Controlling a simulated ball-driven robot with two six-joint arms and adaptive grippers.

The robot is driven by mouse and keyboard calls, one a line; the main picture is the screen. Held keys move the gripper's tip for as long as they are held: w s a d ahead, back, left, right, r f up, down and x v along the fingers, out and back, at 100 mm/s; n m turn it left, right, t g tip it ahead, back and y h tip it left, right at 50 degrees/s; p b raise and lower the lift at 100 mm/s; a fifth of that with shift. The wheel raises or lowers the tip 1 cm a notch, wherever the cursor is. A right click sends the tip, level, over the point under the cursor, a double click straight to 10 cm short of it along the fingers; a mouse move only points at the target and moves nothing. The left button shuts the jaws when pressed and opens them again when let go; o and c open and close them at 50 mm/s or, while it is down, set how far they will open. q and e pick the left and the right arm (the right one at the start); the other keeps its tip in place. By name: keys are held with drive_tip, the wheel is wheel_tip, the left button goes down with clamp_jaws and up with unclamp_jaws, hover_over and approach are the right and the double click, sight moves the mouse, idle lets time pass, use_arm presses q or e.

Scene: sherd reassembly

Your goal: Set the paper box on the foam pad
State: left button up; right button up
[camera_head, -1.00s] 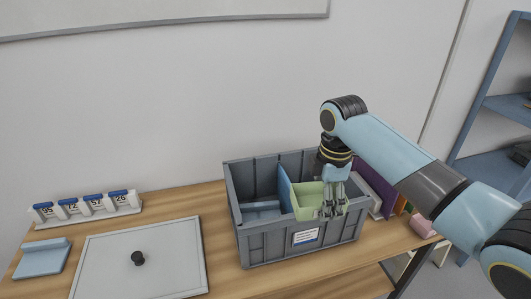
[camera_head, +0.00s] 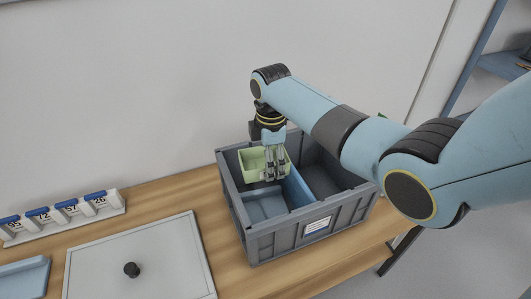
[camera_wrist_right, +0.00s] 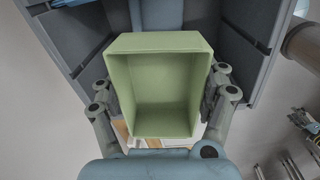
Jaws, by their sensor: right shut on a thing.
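The paper box, a light green open box (camera_head: 252,164), is held by my right gripper (camera_head: 274,174) over the left compartment of the grey crate (camera_head: 262,240). In the right wrist view the box (camera_wrist_right: 160,75) sits between the two fingers of the gripper (camera_wrist_right: 160,100), with its open side facing the camera and nothing visible inside. A flat light blue surface (camera_head: 262,208), apparently the foam pad, lies low in the left compartment, partly hidden by the box and fingers. The box looks raised above it; I cannot tell the exact gap. My left gripper is not in view.
A blue divider (camera_head: 298,195) splits the crate; its right compartment (camera_head: 325,178) looks empty. Left of the crate lie a grey lid with a black knob (camera_head: 132,269), a numbered rack (camera_head: 65,213) and a light blue tray (camera_head: 24,276). The wall stands behind.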

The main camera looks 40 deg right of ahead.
wheel_tip(320, 180, down, 2)
drive_tip(key=shift+b, duration=0.3)
wheel_tip(320, 180, down, 2)
drive_tip(key=b, duration=0.9)
hover_over(269, 209)
wheel_tip(269, 209, down, 7)
wheel_tip(269, 209, down, 2)
drive_tip(key=shift+f+b, duration=0.25)
drive_tip(key=shift+b, duration=0.65)
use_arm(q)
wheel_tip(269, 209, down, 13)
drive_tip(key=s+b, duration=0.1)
use_arm(e)
drive_tip(key=shift+f, duration=1.25)
use_arm(q)
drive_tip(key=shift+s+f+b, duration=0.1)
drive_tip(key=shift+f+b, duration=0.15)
drive_tip(key=shift+b, duration=0.2)
use_arm(e)
drive_tip(key=shift+f, duration=0.3)
drive_tip(key=o, duration=1.1)
